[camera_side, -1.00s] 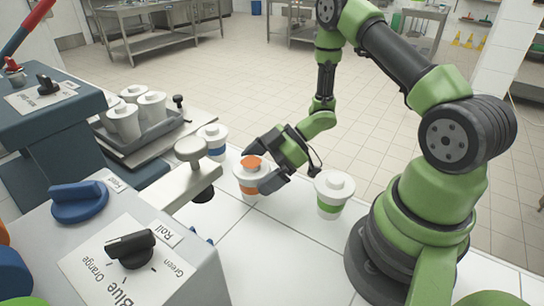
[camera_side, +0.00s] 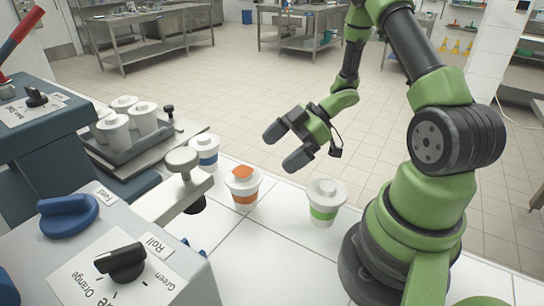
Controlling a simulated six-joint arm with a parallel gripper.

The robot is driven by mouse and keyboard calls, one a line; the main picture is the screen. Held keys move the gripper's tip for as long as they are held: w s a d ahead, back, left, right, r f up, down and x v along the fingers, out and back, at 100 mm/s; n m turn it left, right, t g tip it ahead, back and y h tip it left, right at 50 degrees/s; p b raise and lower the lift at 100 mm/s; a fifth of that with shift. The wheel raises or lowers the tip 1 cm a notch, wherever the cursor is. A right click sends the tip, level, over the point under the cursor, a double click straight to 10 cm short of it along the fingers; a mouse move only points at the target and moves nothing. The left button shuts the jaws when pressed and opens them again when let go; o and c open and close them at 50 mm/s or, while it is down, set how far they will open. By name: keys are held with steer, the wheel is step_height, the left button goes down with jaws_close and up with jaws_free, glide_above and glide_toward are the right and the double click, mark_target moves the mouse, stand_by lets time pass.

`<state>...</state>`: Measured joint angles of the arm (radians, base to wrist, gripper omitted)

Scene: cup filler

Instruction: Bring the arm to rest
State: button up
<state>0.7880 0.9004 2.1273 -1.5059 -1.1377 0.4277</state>
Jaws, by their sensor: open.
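My gripper (camera_side: 279,147) is open and empty. It hangs above and behind the cups, its two dark fingers pointing left, touching nothing that I can see. A white cup with an orange band (camera_side: 244,190) and an orange piece on its lid stands upright on the white table (camera_side: 275,262). A lidded cup with a green band (camera_side: 324,203) stands upright to its right. A lidded cup with a blue band (camera_side: 204,153) stands further back left, beside the machine.
The machine with a blue knob (camera_side: 69,216) and a black selector knob (camera_side: 121,262) fills the left front. Its grey arm (camera_side: 172,189) reaches toward the cups. A tray (camera_side: 120,150) of several white cups is behind it. Air around my gripper is free.

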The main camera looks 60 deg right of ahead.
steer(key=w+d+r+m+t+h, duration=0.1)
steer(key=w+d+r+m+h, duration=0.1)
steer(key=r+m+h, duration=0.35)
steer(key=w+d+r+m+t+h, duration=0.1)
steer(key=w+r+m+t+h, duration=0.1)
steer(key=r+h, duration=0.65)
steer(key=s+a+r+m+g+y, duration=0.1)
steer(key=s+a+r+m+y, duration=0.2)
steer(key=s+a, duration=0.3)
steer(key=s+a+r+m+g+y, duration=0.1)
steer(key=s+a+r+m+y, duration=0.3)
steer(key=s+a, duration=0.3)
steer(key=s, duration=0.3)
steer(key=shift+a+r, duration=0.2)
steer(key=shift+r, duration=0.05)
steer(key=shift+s+m, duration=0.1)
steer(key=shift+m, duration=0.15)
